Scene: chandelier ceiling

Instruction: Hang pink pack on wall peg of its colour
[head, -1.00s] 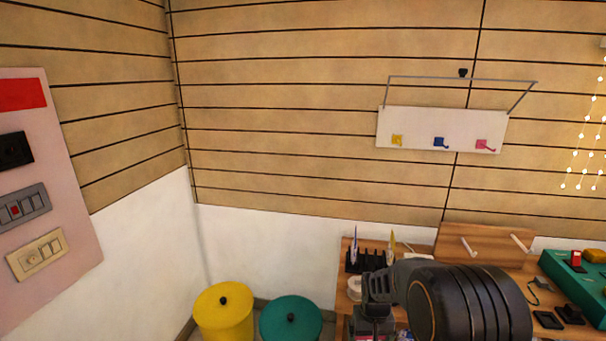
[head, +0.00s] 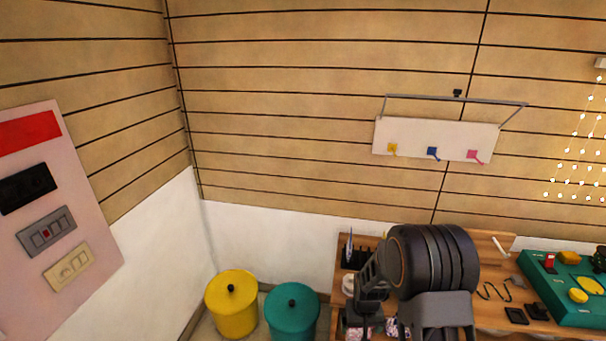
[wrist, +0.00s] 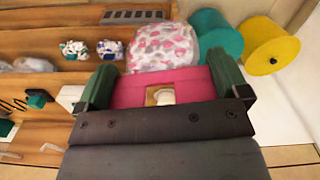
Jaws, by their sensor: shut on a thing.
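The pink pack (wrist: 165,47) is a clear bag of white and pink pieces with a pink header (wrist: 130,90) that has a hole in it. In the wrist view my gripper (wrist: 165,82) is shut on the header, one dark green finger at each side. The bag extends beyond the fingers. In the head view my gripper (head: 362,312) is low over the table, partly hidden by my arm. The pink peg (head: 474,157) is at the right end of a white wall board (head: 455,136), above and right of my gripper and well apart from it.
A yellow peg (head: 392,148) and a blue peg (head: 432,153) share the board. A grey bar (head: 455,100) juts out above it. Yellow (head: 232,310) and teal (head: 292,318) bins stand left of the wooden table (head: 490,318). Green-white (wrist: 74,49) and blue-white (wrist: 109,48) packs lie there.

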